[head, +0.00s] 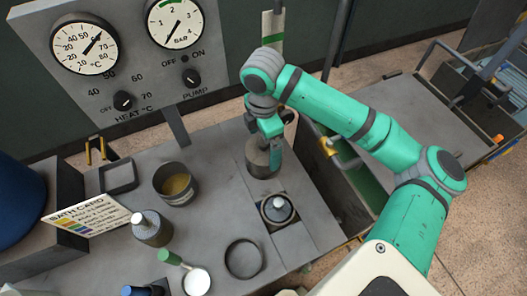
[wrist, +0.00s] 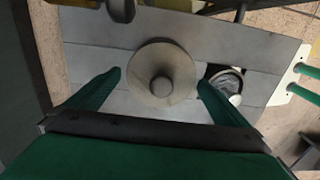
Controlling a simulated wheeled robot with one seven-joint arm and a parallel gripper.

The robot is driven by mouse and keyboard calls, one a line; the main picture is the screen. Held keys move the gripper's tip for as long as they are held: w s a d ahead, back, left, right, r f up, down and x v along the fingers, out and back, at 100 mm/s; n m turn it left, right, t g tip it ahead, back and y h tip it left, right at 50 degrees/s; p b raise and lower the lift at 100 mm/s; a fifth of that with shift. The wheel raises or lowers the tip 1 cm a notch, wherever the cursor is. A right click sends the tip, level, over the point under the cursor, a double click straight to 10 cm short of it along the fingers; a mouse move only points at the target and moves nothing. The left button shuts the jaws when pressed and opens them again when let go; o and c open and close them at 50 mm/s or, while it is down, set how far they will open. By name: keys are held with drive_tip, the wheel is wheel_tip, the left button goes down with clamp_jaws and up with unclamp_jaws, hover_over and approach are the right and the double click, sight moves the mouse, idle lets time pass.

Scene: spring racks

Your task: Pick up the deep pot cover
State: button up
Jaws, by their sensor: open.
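The deep pot cover, a round grey-tan lid with a central knob, appears in the wrist view (wrist: 150,57) between my fingers. In the head view a tall grey cylindrical pot (head: 260,160) stands on the bench under my gripper (head: 274,158), which partly hides its top. My gripper is open and points down, with one green finger on each side of the lid in the wrist view (wrist: 160,79). I cannot tell how far the fingertips are above the lid, and no contact shows.
A second lidded pot (head: 278,208) sits in an opening nearer the front; it also shows in the wrist view (wrist: 226,82). A control panel (head: 120,60) rises behind.

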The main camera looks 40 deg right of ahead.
drive_tip(key=shift+s+f, duration=0.15)
drive_tip(key=shift+f, duration=4)
drive_tip(key=c, duration=1.2)
drive_tip(key=shift+o, duration=0.2)
drive_tip(key=shift+r, duration=0.1)
